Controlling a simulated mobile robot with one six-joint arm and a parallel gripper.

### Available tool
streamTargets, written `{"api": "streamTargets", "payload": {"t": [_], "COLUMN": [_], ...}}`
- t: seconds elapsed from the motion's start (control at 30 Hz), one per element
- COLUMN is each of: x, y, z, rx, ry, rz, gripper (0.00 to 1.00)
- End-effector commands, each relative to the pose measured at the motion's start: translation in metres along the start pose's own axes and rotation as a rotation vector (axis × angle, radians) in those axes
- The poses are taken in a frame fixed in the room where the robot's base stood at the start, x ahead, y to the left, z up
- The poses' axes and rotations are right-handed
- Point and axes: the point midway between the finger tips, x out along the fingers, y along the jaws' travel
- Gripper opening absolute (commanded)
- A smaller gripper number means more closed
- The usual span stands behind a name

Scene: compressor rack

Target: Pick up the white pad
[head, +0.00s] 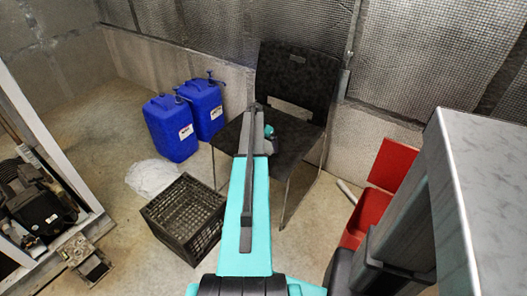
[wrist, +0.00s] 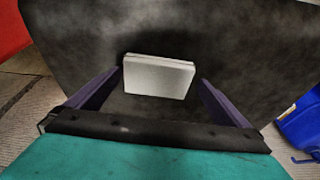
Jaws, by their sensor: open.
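The white pad (wrist: 158,77) shows in the wrist view as a pale rectangular block on the dark seat of the black chair (wrist: 255,50). My gripper (wrist: 161,84) is open, with one dark purple finger to each side of the pad. Gaps show between the pad and both fingers. I cannot tell how high the fingertips are above the seat. In the head view my teal arm reaches over the chair (head: 296,80), and I cannot make out the pad there.
Two blue jugs (head: 172,128) stand left of the chair. A black crate (head: 185,215) and a crumpled white bag (head: 152,176) are on the floor nearer me. A red object (head: 388,170) and a grey-topped cabinet (head: 490,170) stand to the right. The wall is close behind the chair.

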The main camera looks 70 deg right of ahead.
Motion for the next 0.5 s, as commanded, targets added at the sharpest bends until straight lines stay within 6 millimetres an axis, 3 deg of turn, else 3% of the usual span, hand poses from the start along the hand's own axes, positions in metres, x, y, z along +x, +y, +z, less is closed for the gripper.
{"api": "streamTargets", "payload": {"t": [0.5], "x": [0.0003], "y": [0.0004], "z": [-0.0001], "rx": [0.001], "ry": [0.0], "rz": [0.0], "gripper": [1.0]}}
